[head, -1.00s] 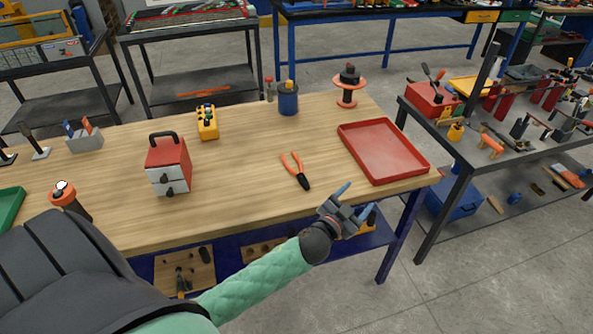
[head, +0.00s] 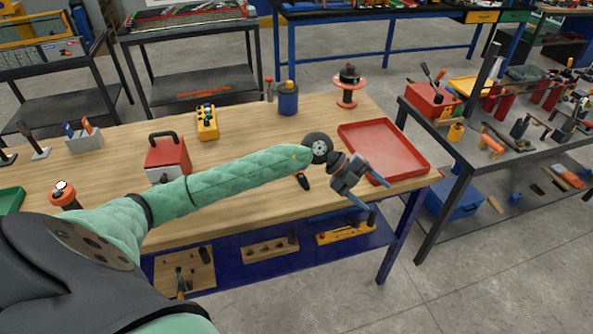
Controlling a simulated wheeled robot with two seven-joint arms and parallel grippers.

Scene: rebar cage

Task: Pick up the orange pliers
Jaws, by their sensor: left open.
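The orange pliers lie on the wooden table. Only a black end of the pliers (head: 304,181) shows in the head view; my left forearm hides the rest. My left gripper (head: 374,193) is open and empty, with blue fingertips spread. It is just right of the pliers, near the table's front edge and in front of the red tray. It does not touch the pliers as far as I can see. My right gripper is not in view.
The red tray (head: 385,148) sits at the table's right end. The table middle (head: 245,132) is clear.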

